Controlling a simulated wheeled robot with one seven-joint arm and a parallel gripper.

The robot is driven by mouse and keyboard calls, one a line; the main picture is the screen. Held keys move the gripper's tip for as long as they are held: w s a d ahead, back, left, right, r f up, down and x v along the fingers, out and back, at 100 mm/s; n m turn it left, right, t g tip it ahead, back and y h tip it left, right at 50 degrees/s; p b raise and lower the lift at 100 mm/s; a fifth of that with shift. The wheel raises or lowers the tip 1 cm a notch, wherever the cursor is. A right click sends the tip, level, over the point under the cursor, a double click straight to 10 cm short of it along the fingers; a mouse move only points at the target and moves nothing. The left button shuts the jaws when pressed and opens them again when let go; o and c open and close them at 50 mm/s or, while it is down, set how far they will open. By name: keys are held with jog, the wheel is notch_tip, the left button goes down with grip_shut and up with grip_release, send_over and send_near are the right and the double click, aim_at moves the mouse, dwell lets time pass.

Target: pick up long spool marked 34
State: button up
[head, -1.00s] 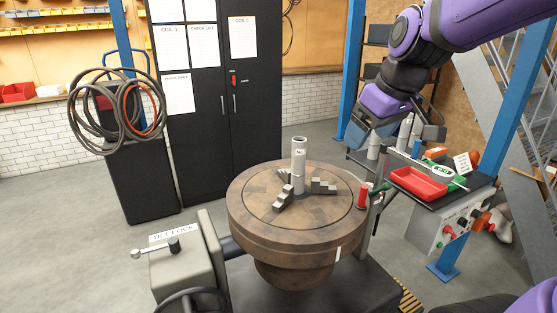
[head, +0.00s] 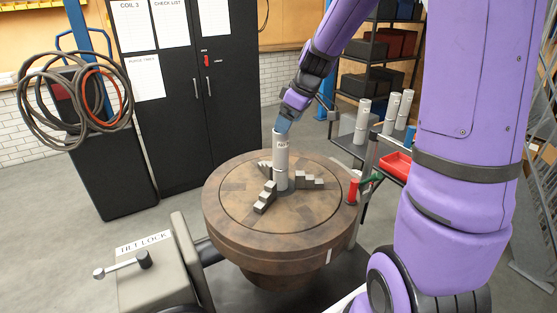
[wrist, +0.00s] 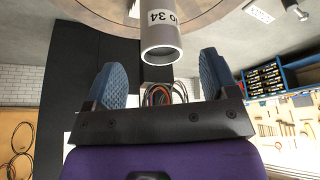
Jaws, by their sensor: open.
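The long spool marked 34 (head: 281,162) is a light grey tube standing upright at the centre of the round brown turntable (head: 225,222). My gripper (head: 284,126) is at the spool's top in the head view. In the wrist view my gripper (wrist: 162,62) is open, with one blue finger on each side of the spool's end and a gap to each. The spool's lower part is out of the wrist view.
Stepped grey jaws (head: 265,198) surround the spool's foot. A red cylinder (head: 353,190) stands at the turntable's right edge. Several other grey spools (head: 391,112) stand at the right near a red tray (head: 396,166). A tilt lock box (head: 160,280) is at front left.

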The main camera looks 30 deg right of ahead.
aim_at(281, 138)
jog(key=shift+x, duration=3.4)
grip_shut()
